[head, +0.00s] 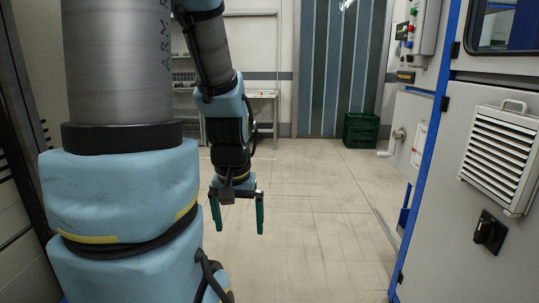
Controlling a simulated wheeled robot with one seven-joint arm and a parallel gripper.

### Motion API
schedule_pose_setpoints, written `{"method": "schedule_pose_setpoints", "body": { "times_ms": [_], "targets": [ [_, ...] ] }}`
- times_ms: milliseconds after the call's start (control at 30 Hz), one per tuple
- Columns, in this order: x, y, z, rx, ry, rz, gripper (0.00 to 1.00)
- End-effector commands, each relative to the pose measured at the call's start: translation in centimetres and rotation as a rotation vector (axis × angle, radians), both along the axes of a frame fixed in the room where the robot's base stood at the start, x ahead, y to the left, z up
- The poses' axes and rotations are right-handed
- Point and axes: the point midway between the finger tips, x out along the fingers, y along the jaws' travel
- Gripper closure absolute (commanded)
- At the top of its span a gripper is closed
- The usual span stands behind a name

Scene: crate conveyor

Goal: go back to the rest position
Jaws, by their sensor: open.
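My gripper (238,220) hangs from the end of my blue and grey arm, left of the middle of the head view. Its two green fingers point down and stand apart, with nothing between them. Pale floor shows behind and below the fingers. My nearer arm links fill the left side of the view and hide what lies behind them.
A grey machine cabinet with blue edges (440,150) lines the right side. A dark green crate (361,130) stands on the floor at the back, before a striped curtain (335,70). A shelf (262,94) stands behind my arm. The middle floor (310,220) is clear.

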Motion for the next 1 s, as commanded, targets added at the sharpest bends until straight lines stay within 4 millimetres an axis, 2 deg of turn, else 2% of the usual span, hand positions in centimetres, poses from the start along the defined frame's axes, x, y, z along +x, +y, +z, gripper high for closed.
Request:
{"method": "schedule_pose_setpoints", "body": {
  "times_ms": [33, 300, 400, 600, 1000],
  "targets": [
    [0.0, 0.0, 3.4, 0.000, 0.000, 0.000, 0.00],
    [0.0, 0.0, 11.5, 0.000, 0.000, -0.001, 0.00],
    [0.0, 0.0, 13.7, 0.000, 0.000, -0.001, 0.00],
    [0.0, 0.0, 15.7, 0.000, 0.000, -0.001, 0.00],
    [0.0, 0.0, 15.6, 0.000, 0.000, -0.001, 0.00]
  ]
}}
